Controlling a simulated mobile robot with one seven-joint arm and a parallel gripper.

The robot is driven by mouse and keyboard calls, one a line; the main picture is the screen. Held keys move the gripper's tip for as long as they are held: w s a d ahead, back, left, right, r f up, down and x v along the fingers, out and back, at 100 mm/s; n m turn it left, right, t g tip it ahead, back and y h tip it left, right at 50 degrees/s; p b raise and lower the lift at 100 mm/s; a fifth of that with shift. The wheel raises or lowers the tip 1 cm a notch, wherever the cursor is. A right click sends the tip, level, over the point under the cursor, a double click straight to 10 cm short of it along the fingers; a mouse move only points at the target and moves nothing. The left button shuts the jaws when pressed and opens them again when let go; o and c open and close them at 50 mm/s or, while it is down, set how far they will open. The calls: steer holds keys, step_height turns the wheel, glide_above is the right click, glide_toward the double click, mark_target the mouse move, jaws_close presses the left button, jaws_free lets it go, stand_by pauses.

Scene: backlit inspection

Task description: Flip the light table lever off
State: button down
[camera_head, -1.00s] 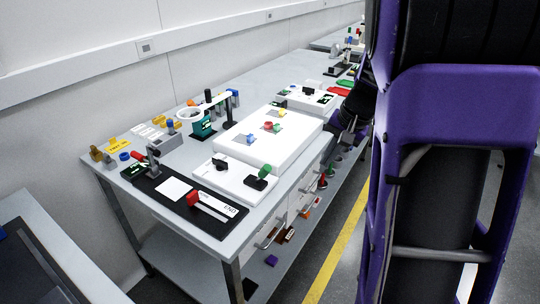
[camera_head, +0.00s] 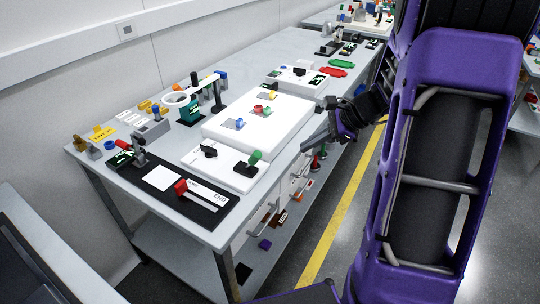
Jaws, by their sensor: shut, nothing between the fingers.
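The light table (camera_head: 222,134) is a bright white slab on the grey bench, with several small coloured parts on it. A lower white panel (camera_head: 217,175) adjoins its near side. On that panel stand a black lever or knob (camera_head: 208,151) at the left and a green-handled lever (camera_head: 255,157) on a black base at the right. The green handle is raised and tilted; which one is the light table lever is not marked. My gripper (camera_head: 306,141) is shut and empty, pointing left just beyond the bench's right edge, apart from both levers.
A black mat (camera_head: 205,218) with a red slider block (camera_head: 181,187) lies at the near end. A red-handled clamp (camera_head: 126,147) and a magnifier stand (camera_head: 218,95) stand at the left. Drawer handles (camera_head: 268,223) stick out below the bench edge. The floor aisle at right is clear.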

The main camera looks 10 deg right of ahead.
mark_target(252, 160)
steer(key=w+a+f, duration=0.1)
steer(key=a+f, duration=0.1)
steer(key=w+a+f, duration=0.1)
steer(key=a+f, duration=0.1)
steer(key=a, duration=0.1)
steer(key=w+a+f, duration=0.2)
steer(key=a, duration=0.1)
steer(key=shift+a, duration=0.2)
steer(key=shift+w+a+r, duration=0.1)
steer(key=shift+a+r, duration=0.05)
steer(key=shift+a, duration=0.3)
